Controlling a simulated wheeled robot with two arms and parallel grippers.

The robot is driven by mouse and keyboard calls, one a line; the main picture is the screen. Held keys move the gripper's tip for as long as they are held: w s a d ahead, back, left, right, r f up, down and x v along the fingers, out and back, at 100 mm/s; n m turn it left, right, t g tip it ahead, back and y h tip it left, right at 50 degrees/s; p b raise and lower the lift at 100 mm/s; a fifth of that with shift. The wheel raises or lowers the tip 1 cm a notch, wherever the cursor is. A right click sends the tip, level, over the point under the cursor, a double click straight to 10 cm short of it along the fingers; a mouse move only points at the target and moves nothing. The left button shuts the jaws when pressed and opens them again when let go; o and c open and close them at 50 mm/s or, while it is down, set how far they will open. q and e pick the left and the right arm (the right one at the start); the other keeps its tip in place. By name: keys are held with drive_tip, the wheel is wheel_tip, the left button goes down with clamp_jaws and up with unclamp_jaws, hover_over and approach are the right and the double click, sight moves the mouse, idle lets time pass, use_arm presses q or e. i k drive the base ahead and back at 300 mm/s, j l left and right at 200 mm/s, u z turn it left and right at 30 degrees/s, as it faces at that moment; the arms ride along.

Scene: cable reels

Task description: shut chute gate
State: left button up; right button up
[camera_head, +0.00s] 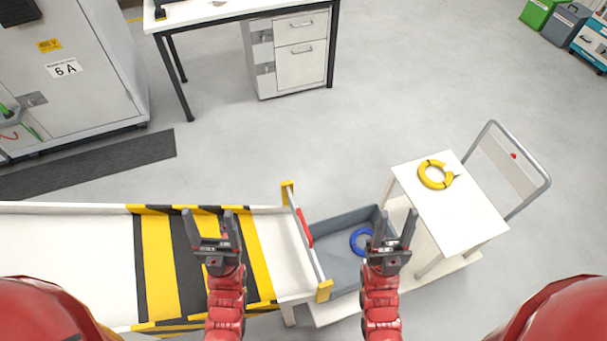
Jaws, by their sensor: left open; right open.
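The white chute (60,250) comes in from the left, with yellow and black stripes near its right end. The chute gate (310,250) is at that end, a pale bar between two yellow end blocks with a red handle (304,228) on it. I cannot tell how far the gate is open. My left gripper (209,213) is open and empty above the striped part, left of the gate. My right gripper (396,214) is open and empty above the grey bin, right of the gate. Neither gripper appears to touch the gate.
The grey bin (345,222) beyond the chute end holds a blue coil (361,241). A white-topped trolley (460,215) carries a yellow coil (434,174). A desk (215,12) and a cabinet (85,95) stand farther back. Floor between is clear.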

sight(304, 234)
drive_tip(key=k+l+u, duration=0.1)
drive_tip(key=k+l, duration=0.15)
drive_tip(key=k+l+z, duration=0.25)
drive_tip(key=k, duration=0.15)
drive_tip(key=k+l+z, duration=0.2)
drive_tip(key=k, duration=0.4)
